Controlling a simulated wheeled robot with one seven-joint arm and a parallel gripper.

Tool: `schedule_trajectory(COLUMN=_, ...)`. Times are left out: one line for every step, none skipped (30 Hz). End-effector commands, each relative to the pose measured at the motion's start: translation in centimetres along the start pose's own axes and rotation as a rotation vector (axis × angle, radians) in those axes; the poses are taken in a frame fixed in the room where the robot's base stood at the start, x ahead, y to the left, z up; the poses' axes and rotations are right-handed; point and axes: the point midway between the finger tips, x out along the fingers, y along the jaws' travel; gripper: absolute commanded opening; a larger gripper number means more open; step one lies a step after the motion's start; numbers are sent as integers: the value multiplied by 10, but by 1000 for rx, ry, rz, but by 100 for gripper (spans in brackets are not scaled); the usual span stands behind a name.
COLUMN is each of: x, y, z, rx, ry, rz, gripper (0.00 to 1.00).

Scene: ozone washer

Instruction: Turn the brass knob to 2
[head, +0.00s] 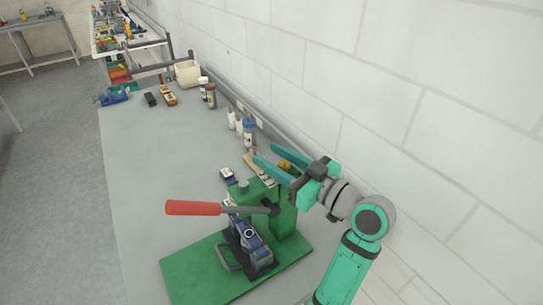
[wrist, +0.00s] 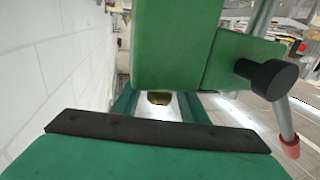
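The brass knob (wrist: 159,98) shows small in the wrist view, beneath the green body of the washer (wrist: 185,45). In the head view a yellow-brown bit of it (head: 285,165) shows between my teal fingers, partly hidden. My gripper (head: 266,154) is behind the green washer, on its wall side, with its fingers spread and pointing left. In the wrist view the two fingers (wrist: 160,103) lie either side of the knob in the picture, with a gap between them. I cannot tell whether they touch it. The knob's marks and the number 2 cannot be read.
The washer's red-handled lever (head: 195,208) sticks out left over its green base plate (head: 190,272). A white brick wall (head: 400,110) stands close on the right. Bottles (head: 249,130) stand farther along the grey bench (head: 150,160). The bench's left part is clear.

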Motion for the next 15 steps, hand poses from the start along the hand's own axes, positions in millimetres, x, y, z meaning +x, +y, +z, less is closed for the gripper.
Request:
schedule_trajectory(x=2, y=0, z=0, rx=0, ry=0, rz=0, gripper=40)
schedule_trajectory(x=4, y=0, z=0, rx=0, ry=0, rz=0, gripper=40)
schedule_trajectory(x=4, y=0, z=0, rx=0, ry=0, rz=0, gripper=40)
schedule_trajectory(x=5, y=0, z=0, rx=0, ry=0, rz=1, gripper=40)
schedule_trajectory(x=5, y=0, z=0, rx=0, ry=0, rz=1, gripper=40)
schedule_trajectory(x=6, y=0, z=0, rx=0, ry=0, rz=1, gripper=40)
schedule_trajectory(x=6, y=0, z=0, rx=0, ry=0, rz=1, gripper=40)
schedule_trajectory(x=6, y=0, z=0, rx=0, ry=0, rz=1, gripper=40)
schedule_trajectory(x=6, y=0, z=0, rx=0, ry=0, rz=1, gripper=40)
schedule_trajectory(x=6, y=0, z=0, rx=0, ry=0, rz=1, gripper=40)
schedule_trajectory(x=6, y=0, z=0, rx=0, ry=0, rz=1, gripper=40)
schedule_trajectory(x=5, y=0, z=0, rx=0, ry=0, rz=1, gripper=32)
schedule_trajectory(x=5, y=0, z=0, rx=0, ry=0, rz=1, gripper=25)
schedule_trajectory(x=5, y=0, z=0, rx=0, ry=0, rz=1, gripper=18)
schedule_trajectory(x=5, y=0, z=0, rx=0, ry=0, rz=1, gripper=9)
